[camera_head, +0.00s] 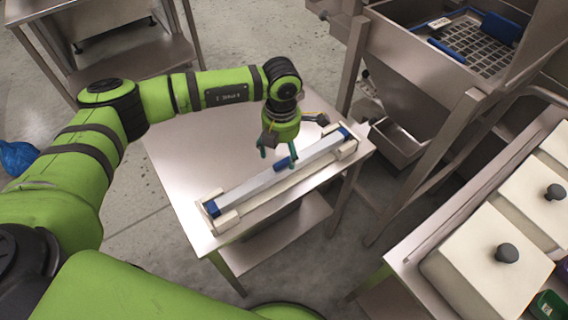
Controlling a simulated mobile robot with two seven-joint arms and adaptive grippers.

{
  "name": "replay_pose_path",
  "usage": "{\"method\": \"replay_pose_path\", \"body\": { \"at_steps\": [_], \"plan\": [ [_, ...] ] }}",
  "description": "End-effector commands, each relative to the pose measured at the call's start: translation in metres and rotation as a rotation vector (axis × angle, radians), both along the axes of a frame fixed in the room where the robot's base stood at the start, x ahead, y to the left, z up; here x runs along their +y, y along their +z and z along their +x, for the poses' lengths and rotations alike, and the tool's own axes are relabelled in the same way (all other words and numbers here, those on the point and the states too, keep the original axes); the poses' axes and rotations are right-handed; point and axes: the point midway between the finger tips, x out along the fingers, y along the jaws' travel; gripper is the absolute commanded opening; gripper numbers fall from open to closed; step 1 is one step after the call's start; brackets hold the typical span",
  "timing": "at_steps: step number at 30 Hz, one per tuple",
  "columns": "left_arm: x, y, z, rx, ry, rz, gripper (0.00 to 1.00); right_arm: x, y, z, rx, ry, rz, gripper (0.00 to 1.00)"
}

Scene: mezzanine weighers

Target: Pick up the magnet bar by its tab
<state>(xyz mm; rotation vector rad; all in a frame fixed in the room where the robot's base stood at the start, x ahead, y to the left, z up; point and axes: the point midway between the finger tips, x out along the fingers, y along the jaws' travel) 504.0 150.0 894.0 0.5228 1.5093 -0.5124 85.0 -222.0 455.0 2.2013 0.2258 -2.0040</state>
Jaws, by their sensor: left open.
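The magnet bar (250,188) is a long silver bar with blue ends. It lies diagonally on the steel table (185,165), resting in white cradle blocks (228,221) near each end. Its blue tab (284,163) stands on the bar's side around the middle. My left gripper (277,156) points down over the bar at the tab, with its fingers open. One finger is left of the tab and the other is near its right side. I cannot tell whether the fingers touch it. My right gripper does not show.
A steel hopper (410,65) with a blue-framed grid (470,45) stands behind right of the table. A bench with white lidded bins (485,262) is at the lower right. Another steel table (130,65) is at the upper left. The table's left part is bare.

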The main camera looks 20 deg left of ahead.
Motion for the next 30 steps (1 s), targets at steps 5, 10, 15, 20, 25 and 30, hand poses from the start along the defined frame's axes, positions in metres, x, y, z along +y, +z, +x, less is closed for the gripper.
{"method": "replay_pose_path", "body": {
  "at_steps": [5, 10, 15, 20, 25, 30],
  "plan": [
    [-0.002, -0.022, -0.005, 0.005, 0.0, -0.002, 0.74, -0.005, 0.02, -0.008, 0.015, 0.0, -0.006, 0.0],
    [-0.003, -0.045, -0.005, 0.002, 0.0, -0.004, 0.74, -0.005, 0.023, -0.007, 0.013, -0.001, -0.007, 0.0],
    [-0.003, -0.051, -0.005, 0.001, -0.002, -0.006, 0.74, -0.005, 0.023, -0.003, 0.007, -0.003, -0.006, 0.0],
    [-0.003, -0.051, -0.005, 0.001, -0.002, -0.006, 0.58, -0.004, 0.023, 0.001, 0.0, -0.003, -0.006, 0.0],
    [-0.003, -0.05, -0.005, 0.001, -0.001, -0.006, 0.0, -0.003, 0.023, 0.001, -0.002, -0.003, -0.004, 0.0],
    [-0.004, -0.048, -0.003, -0.003, -0.001, -0.009, 0.0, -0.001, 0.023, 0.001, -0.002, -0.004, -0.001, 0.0]
  ]
}}
